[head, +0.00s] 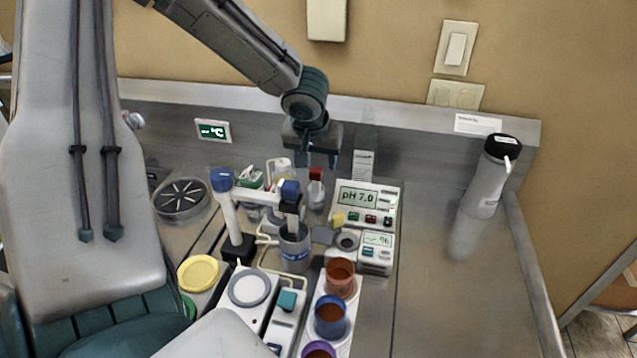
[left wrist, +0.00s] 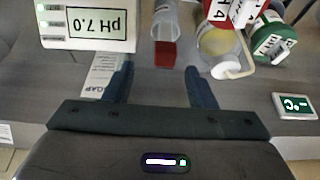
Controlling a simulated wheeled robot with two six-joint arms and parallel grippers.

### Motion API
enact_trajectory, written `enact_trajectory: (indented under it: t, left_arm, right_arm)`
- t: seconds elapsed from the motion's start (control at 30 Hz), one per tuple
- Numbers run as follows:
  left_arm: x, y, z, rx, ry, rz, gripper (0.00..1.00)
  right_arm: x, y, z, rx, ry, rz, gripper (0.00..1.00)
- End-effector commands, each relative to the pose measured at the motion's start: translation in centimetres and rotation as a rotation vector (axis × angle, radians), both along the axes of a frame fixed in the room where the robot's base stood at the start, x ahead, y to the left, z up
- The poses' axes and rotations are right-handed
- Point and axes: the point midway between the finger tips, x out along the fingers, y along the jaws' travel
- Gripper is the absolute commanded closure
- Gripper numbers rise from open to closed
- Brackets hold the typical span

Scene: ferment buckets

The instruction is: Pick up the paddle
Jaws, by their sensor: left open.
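A red block-like top (head: 316,174) stands up out of a clear container (head: 316,197) towards the back of the bench. It looks like the paddle's handle, but its lower part is hard to make out. My left gripper (head: 318,158) is open and empty, pointing down just above and behind the red top. In the left wrist view the red piece (left wrist: 165,54) lies between the lines of the two fingers of my left gripper (left wrist: 161,78), a little beyond the tips and apart from them. My right gripper is not in view.
A pH meter (head: 366,205) stands right of the red top. A stirrer stand (head: 230,215) and a grey vessel (head: 294,250) stand in front. A brown cup (head: 340,277) and a blue cup (head: 331,316) are nearer. A bottle (head: 487,178) stands right; bench between is clear.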

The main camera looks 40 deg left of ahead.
Motion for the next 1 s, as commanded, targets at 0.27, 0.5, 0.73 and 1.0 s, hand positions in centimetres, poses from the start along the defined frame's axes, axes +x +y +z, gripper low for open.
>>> enact_trajectory:
  t: [0.27,0.5,0.73,1.0]
  left_arm:
    - [0.5,0.9,-2.8,0.000,0.003,0.002,0.49]
    - [1.3,1.2,-4.8,0.000,0.000,0.000,0.49]
    - [1.4,1.3,-4.9,0.000,-0.001,0.000,0.49]
    - [1.4,1.3,-4.9,0.000,-0.001,0.000,0.96]
  right_arm:
    - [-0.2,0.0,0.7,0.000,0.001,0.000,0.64]
    - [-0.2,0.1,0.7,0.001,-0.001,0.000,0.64]
    - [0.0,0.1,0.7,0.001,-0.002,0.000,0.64]
    - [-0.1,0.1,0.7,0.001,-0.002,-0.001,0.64]
